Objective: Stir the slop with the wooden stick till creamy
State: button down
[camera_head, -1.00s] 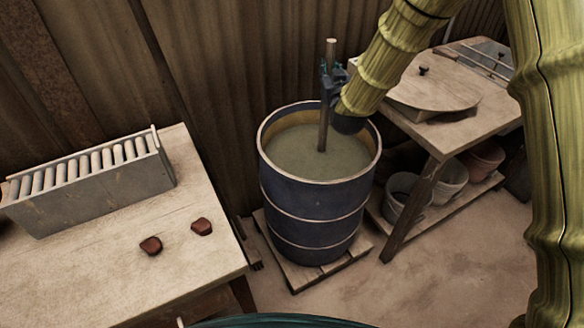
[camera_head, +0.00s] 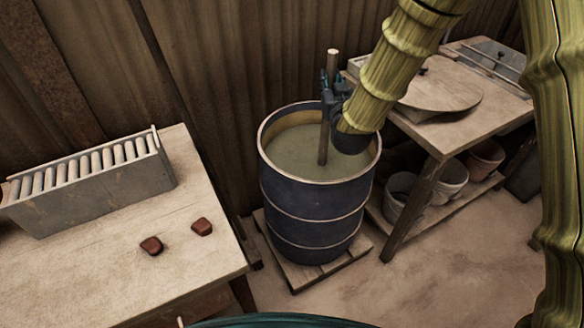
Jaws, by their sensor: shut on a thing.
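The wooden stick (camera_head: 323,146) stands nearly upright, with its lower end sunk in the slop and hidden there. The slop (camera_head: 294,150) is a murky grey-green liquid filling the blue drum (camera_head: 302,205) to a little below its rim. My gripper (camera_head: 328,98) is shut on the upper part of the stick, above the drum's right half. A short piece of the stick sticks out above the fingers. My arm comes in from the upper right and hides part of the drum's back right rim.
The drum stands on a wooden pallet (camera_head: 291,277). A table (camera_head: 95,270) at left bears a grey rack of rollers (camera_head: 95,185) and two reddish-brown lumps (camera_head: 151,246). A bench (camera_head: 440,139) at right bears a round board (camera_head: 440,92); buckets (camera_head: 403,197) sit below. A corrugated wall closes the back.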

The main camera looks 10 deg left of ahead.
dwell(0.4)
notch_tip(320, 180, up, 20)
jog(key=p, duration=1.1)
jog(key=shift+r+p, duration=0.25)
jog(key=shift+p, duration=0.1)
dwell(0.6)
dwell(0.4)
